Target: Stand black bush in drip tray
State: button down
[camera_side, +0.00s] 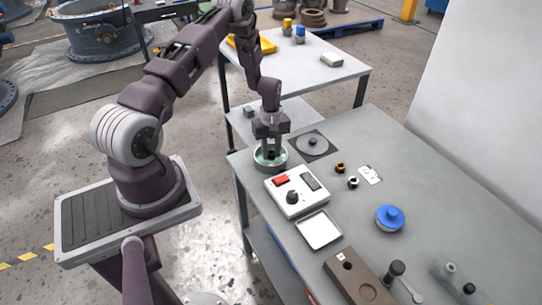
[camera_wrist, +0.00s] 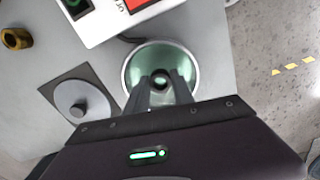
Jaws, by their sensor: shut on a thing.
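In the wrist view, my gripper (camera_wrist: 160,90) is shut on the black bush (camera_wrist: 160,80), a small dark ring between the fingertips over the dish's middle. I cannot tell whether the bush touches the dish floor. The drip tray (camera_side: 318,231), a shallow white rectangular tray that looks empty, lies farther along the bench, beyond the control box. It is outside the wrist view.
A grey disc (camera_side: 312,142) on a dark mat, a brass bush (camera_side: 340,168), a pale bush (camera_side: 353,182), a blue-topped part (camera_side: 390,217) and a brown block (camera_side: 355,278) stand around.

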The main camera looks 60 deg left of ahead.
notch_tip(320, 180, up, 7)
jog(key=m, duration=1.8)
send_over(318, 231)
jog(key=f, duration=0.1)
notch_tip(318, 231, down, 7)
jog(key=shift+f, duration=0.3)
jog(key=shift+f, duration=0.1)
jog(key=c, duration=1.1)
grip_release()
